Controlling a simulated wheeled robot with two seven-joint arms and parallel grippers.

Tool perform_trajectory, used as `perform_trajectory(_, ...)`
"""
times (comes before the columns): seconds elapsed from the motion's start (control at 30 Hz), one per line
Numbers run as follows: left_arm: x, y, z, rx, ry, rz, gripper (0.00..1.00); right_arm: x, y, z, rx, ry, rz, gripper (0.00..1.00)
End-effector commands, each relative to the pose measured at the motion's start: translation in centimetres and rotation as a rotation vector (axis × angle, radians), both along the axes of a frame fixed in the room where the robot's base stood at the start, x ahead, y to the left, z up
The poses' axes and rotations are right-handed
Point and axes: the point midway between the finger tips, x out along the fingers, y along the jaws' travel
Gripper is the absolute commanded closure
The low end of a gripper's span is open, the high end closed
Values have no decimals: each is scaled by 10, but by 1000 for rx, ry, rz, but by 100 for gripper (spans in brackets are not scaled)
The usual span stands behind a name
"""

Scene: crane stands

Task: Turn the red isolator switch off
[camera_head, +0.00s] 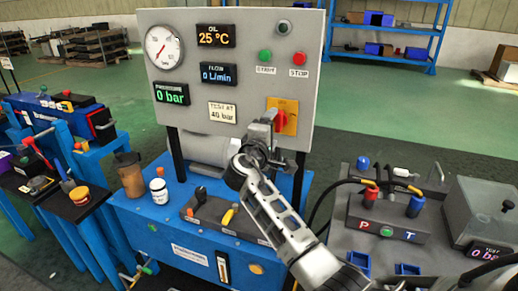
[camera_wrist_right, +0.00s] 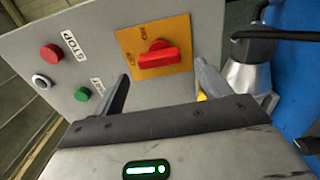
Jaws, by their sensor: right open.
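The red isolator switch (camera_wrist_right: 152,57) is a rotary knob on a yellow-orange plate (camera_wrist_right: 178,32) in the right wrist view. Its handle points toward small lettering on the plate, too small to read surely. In the head view the plate (camera_head: 291,106) is at the lower right of the grey panel, and the knob is partly hidden by my right gripper (camera_head: 268,124). In the right wrist view my right gripper (camera_wrist_right: 162,72) is open, its two fingers on either side of the knob's line and seemingly short of it. My left gripper is not in view.
The grey panel (camera_head: 235,65) also carries a gauge, several displays, a green start button (camera_head: 265,56) and a red stop button (camera_head: 300,56). A bottle and a brown cup stand on the blue bench (camera_head: 150,225) below. A hose block (camera_head: 390,215) is at right.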

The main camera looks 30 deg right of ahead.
Motion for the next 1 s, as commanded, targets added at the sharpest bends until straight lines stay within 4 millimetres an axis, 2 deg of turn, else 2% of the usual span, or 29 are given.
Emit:
perform_trajectory(0.3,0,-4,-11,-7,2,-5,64,-51,60,-3,3,0,2,24)
perform_trajectory(0.5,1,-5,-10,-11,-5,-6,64,-74,87,-2,1,1,0,24)
perform_trajectory(0.7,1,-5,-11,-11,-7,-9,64,-84,98,-1,-1,1,-2,24)
perform_trajectory(1.0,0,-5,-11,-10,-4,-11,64,-85,99,0,-1,1,-2,24)
